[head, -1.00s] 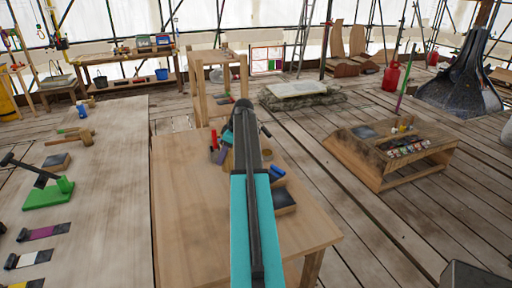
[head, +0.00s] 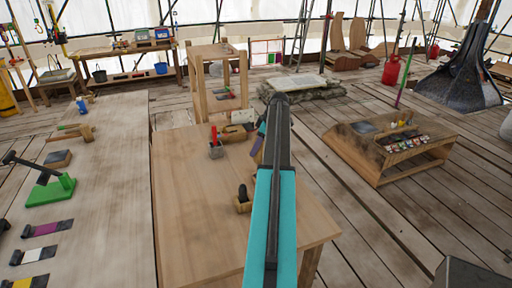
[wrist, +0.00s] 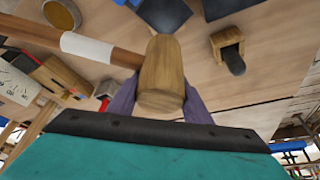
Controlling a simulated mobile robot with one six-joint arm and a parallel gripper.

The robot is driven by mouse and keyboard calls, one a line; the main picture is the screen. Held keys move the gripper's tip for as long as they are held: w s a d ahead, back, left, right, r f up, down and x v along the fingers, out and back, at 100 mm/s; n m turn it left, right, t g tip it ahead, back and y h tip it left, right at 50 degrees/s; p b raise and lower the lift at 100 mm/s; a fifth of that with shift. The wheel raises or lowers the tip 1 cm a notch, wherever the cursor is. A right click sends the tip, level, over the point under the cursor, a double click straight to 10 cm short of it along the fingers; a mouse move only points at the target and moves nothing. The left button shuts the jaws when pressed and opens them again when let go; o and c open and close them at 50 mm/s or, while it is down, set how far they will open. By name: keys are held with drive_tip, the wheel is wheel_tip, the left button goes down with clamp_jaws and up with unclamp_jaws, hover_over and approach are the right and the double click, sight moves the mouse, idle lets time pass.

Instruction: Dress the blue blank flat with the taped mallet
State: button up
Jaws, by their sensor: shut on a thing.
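My gripper (wrist: 160,105) is shut on the wooden head of the taped mallet (wrist: 163,75), with a purple finger on each side. The handle runs to the upper left in the wrist view, with a white tape band (wrist: 86,47). In the head view my gripper (head: 258,142) is over the far right part of the wooden table, and my arm hides the mallet. Two dark blue-grey slabs (wrist: 165,14) lie on the table at the top of the wrist view, apart from the mallet. I cannot tell which is the blue blank. My arm hides them in the head view.
On the table (head: 185,200) stand a red-handled tool in a grey block (head: 215,150), a white-faced box (head: 238,130) and a wooden block with a dark peg (head: 243,203). A round tin (wrist: 61,14) is near the handle. The table's left front is clear.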

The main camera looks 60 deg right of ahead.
sight(256, 161)
drive_tip(key=shift+f, duration=0.1)
drive_tip(key=shift+f+b, duration=0.75)
drive_tip(key=shift+f, duration=1.55)
drive_tip(key=shift+f+b, duration=1.15)
drive_tip(key=shift+f, duration=0.8)
drive_tip(key=shift+r, duration=0.15)
drive_tip(key=shift+r+p, duration=0.65)
drive_tip(key=shift+r, duration=1.35)
